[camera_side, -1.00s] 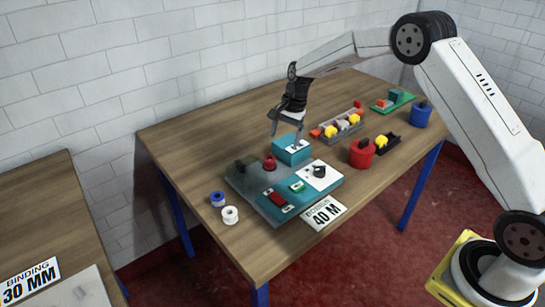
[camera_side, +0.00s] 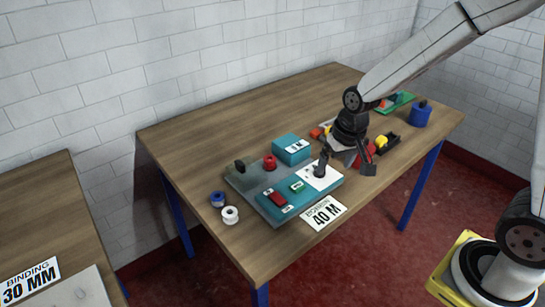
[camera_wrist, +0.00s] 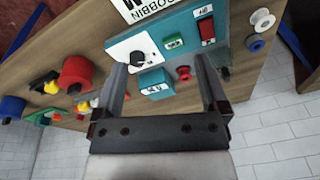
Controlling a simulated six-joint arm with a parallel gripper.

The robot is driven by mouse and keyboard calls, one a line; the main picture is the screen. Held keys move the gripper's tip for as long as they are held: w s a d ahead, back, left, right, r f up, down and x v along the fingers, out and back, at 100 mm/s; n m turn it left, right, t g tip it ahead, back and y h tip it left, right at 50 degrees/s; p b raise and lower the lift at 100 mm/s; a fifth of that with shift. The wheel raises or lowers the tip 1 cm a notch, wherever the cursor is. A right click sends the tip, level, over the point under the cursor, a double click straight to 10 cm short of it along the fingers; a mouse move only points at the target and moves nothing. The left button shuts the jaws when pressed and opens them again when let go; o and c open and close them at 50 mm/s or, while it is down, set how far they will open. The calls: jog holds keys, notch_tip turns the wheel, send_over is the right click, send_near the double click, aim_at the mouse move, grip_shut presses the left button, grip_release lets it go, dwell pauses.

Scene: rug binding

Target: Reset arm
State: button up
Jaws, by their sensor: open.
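My gripper (camera_side: 346,165) is open with nothing between its fingers. It hangs over the right end of the binding machine, whose grey base (camera_side: 247,190) lies on the wooden table (camera_side: 200,140). In the wrist view my gripper (camera_wrist: 163,75) points at the machine's teal panel (camera_wrist: 180,32). The black dial (camera_wrist: 137,58) on its white plate (camera_wrist: 122,48) lies near one finger in that view; I cannot tell whether they touch. The machine also carries a red switch (camera_side: 275,198), a green button (camera_side: 297,187), a red knob (camera_side: 270,162) and a teal box (camera_side: 291,150).
Blue (camera_side: 217,199) and white (camera_side: 230,215) spools stand at the left. A red cylinder (camera_wrist: 78,72) is mostly behind my gripper in the side view. A black tray (camera_side: 390,142), blue cylinder (camera_side: 421,116) and green tray (camera_side: 403,99) are right. The table's back left is clear.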

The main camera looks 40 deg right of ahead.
jog(key=s+n, duration=0.3)
jog(key=s, duration=0.5)
jog(key=shift+a+f+t, duration=0.3)
jog(key=shift+f, duration=0.05)
